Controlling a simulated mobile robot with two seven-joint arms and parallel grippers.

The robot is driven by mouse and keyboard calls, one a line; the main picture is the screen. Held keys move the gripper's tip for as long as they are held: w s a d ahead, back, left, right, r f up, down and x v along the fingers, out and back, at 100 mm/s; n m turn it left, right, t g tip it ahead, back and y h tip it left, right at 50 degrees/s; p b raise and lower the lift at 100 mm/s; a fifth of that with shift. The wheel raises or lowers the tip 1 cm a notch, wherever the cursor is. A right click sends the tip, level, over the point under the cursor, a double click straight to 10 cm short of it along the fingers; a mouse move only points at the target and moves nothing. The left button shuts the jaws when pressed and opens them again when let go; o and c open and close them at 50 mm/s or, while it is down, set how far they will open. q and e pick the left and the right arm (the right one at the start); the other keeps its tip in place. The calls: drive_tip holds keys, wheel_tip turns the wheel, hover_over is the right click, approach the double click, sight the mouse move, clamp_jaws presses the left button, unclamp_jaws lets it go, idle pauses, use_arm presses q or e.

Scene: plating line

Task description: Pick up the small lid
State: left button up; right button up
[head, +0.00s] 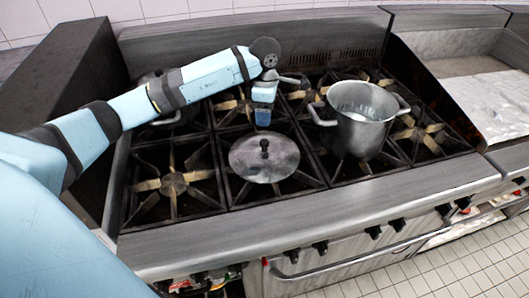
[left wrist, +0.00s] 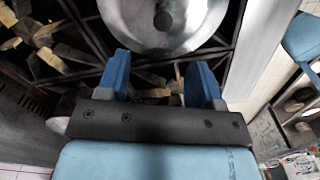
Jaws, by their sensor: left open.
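The small lid (head: 250,168) is a round grey metal disc with a dark knob on top. It lies flat on the stove grates at the front middle. In the left wrist view the lid (left wrist: 130,25) is at the top, partly cut off by the picture's edge, with its knob near the middle. My left gripper (head: 263,119) points down just behind the lid in the head view. Its blue fingers (left wrist: 160,62) are apart with nothing between them, and the lid's knob lies beyond their tips. My right gripper is in neither view.
A tall metal pot (head: 368,136) with side handles stands on the grates to the right of the lid. A dark vessel behind my left arm is mostly hidden. The front left burner (head: 173,184) is bare. A grey counter (head: 488,101) lies at the right.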

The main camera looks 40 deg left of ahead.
sight(264, 141)
use_arm(q)
wheel_tip(264, 141, down, 6)
drive_tip(key=shift+f+p, duration=0.1)
drive_tip(key=shift+p, duration=0.25)
drive_tip(key=f, duration=0.1)
drive_tip(key=f+p, duration=0.1)
drive_tip(key=f, duration=0.2)
drive_tip(key=shift+s+f, duration=0.1)
drive_tip(key=shift+s, duration=0.15)
drive_tip(key=shift+f, duration=0.5)
clamp_jaws()
drive_tip(key=shift+r, duration=0.1)
drive_tip(key=shift+r, duration=0.1)
